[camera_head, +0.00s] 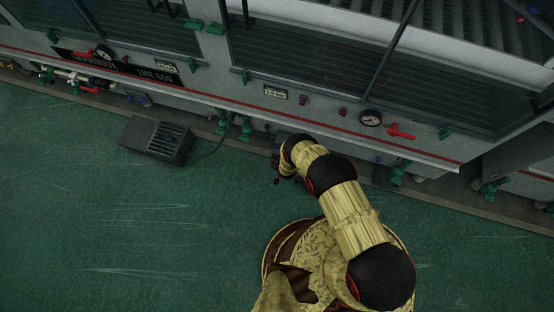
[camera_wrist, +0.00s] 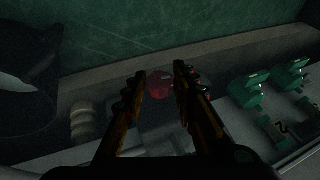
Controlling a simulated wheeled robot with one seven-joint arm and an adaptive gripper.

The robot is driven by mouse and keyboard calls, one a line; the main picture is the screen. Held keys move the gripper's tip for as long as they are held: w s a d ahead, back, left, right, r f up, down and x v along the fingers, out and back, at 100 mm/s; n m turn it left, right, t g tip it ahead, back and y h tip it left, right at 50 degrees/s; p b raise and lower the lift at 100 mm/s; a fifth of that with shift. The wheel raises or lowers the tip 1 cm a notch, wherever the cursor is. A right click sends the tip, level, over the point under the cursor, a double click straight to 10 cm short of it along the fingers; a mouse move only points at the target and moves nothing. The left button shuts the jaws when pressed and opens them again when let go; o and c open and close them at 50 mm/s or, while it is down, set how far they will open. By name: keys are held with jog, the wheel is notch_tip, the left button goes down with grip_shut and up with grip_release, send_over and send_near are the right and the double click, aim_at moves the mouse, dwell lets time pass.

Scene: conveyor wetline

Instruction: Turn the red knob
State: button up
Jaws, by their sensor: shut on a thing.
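The red knob (camera_wrist: 159,90) shows in the wrist view between my gripper's two fingers, dim and partly hidden by them. My gripper (camera_wrist: 163,74) has one finger on each side of the knob and is shut on it. In the head view my gripper (camera_head: 277,171) is small and dark, low at the foot of the machine, close to the floor. The knob cannot be made out there, hidden by my arm and the machine's edge.
Green valves (camera_wrist: 246,92) stand to the right in the wrist view. In the head view, the machine front carries a gauge (camera_head: 371,118) and a red handle (camera_head: 401,131). A dark grated box (camera_head: 158,139) sits on the floor at left. The green floor (camera_head: 130,220) is otherwise clear.

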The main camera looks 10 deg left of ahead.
jog(key=shift+d+f+m+t+y+b, duration=0.2)
jog(key=shift+m+t+y+b, duration=0.3)
jog(key=shift+y+b, duration=1.3)
jog(key=shift+d+f+m+t+y+b, duration=0.2)
jog(key=shift+m+t+y+b, duration=0.25)
jog(key=shift+y+b, duration=1.35)
jog(key=shift+d+f+m+t+y+b, duration=0.2)
jog(key=shift+m+t+y+b, duration=0.25)
jog(key=shift+y+b, duration=1.35)
jog(key=shift+w, duration=0.1)
jog(key=o, duration=1.2)
jog(key=shift+c, duration=0.2)
jog(key=v, duration=1.2)
jog(key=shift+f, duration=0.1)
